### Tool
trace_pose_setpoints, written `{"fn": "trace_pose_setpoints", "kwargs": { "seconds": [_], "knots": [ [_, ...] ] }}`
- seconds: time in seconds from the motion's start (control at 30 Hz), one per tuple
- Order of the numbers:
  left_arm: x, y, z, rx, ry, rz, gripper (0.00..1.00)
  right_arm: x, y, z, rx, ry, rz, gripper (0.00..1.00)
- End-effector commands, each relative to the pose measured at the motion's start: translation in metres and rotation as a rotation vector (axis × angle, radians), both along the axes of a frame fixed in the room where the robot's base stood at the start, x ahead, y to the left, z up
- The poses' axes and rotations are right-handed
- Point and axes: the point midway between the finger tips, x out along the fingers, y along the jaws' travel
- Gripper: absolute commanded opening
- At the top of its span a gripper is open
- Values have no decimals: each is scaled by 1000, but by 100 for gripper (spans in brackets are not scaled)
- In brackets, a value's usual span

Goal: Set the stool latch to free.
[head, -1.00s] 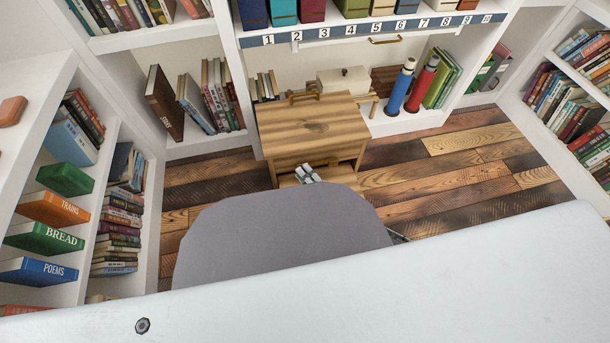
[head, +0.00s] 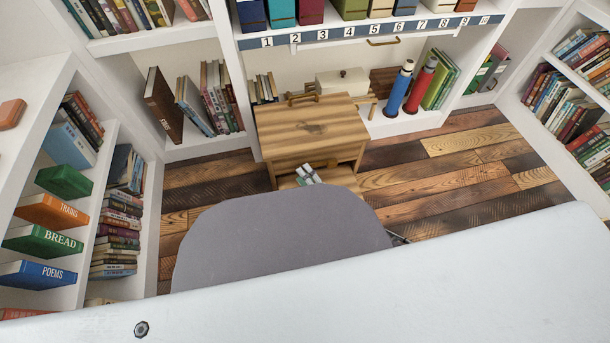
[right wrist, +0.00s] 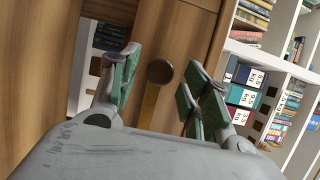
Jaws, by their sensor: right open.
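The wooden stool (head: 330,109) stands on the plank floor in front of the back shelves in the head view. My right gripper (head: 308,174) is at its near side, low down, partly behind my grey body part. In the right wrist view a round brown knob (right wrist: 159,72) with a brass strip (right wrist: 149,104) below it is set against the wood; this looks like the latch. My right gripper (right wrist: 163,64) is open, its green-padded fingers on either side of the knob, with visible gaps. I see no setting marks. My left gripper is not in view.
Bookshelves line the left (head: 82,215) and the right. Behind the stool are a white box (head: 343,82), a blue cylinder (head: 399,88) and a red cylinder (head: 420,85). The plank floor (head: 455,165) to the right of the stool is clear.

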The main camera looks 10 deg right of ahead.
Motion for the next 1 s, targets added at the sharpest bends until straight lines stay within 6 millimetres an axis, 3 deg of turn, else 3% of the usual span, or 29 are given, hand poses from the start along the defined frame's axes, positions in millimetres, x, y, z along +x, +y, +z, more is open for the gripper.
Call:
{"fn": "trace_pose_setpoints", "kwargs": {
  "seconds": [1.0],
  "knots": [
    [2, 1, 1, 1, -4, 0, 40, -93, -43, -1, 0, 0, -2, 47]
  ]
}}
